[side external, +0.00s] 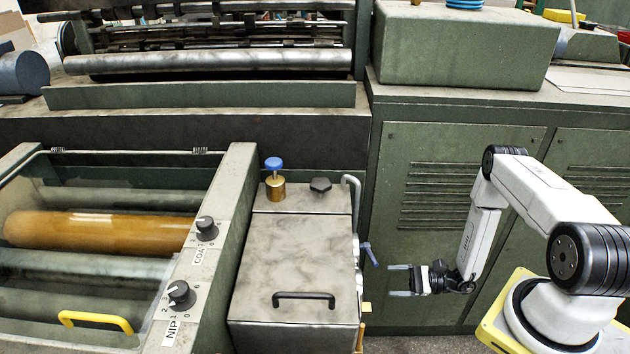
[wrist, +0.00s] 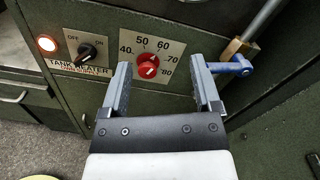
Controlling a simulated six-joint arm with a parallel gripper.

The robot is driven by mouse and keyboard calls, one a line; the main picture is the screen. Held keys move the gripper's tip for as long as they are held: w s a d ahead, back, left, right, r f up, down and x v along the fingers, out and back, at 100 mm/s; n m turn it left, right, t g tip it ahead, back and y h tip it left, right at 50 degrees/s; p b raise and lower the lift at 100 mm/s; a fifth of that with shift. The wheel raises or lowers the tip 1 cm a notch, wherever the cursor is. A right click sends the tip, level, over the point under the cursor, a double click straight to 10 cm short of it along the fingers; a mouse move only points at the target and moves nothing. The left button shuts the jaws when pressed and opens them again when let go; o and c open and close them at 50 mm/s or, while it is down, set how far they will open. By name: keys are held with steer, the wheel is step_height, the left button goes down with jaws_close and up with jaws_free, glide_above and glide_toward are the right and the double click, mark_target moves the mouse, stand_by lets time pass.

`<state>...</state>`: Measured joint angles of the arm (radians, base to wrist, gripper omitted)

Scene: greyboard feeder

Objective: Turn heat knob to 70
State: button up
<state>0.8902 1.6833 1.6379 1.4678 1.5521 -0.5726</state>
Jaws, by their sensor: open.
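The heat knob (wrist: 148,67) is red and round with a pale pointer mark. It sits on a pale dial plate (wrist: 133,46) marked 40, 50, 60, 70 and 80 in the wrist view. The pointer's exact reading is too small to tell. My gripper (wrist: 160,75) is open, with one grey finger on each side of the knob in the picture. I cannot tell how far the fingertips are from the panel. My gripper also shows in the side external view (side external: 399,280), pointing left, but the knob is hidden there.
Left of the dial are a black OFF/ON switch (wrist: 88,51) labelled TANK HEATER and a lit lamp (wrist: 46,43). A blue-handled brass valve (wrist: 237,66) is close by the right finger. A tank with a black handle (side external: 304,297) stands left of my gripper.

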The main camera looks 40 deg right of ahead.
step_height(320, 180, down, 9)
steer(key=shift+w+a+r, duration=0.1)
steer(key=shift+w, duration=0.05)
stand_by(0.4)
steer(key=x, duration=0.7)
steer(key=shift+w+a, duration=0.2)
stand_by(0.4)
jaws_close()
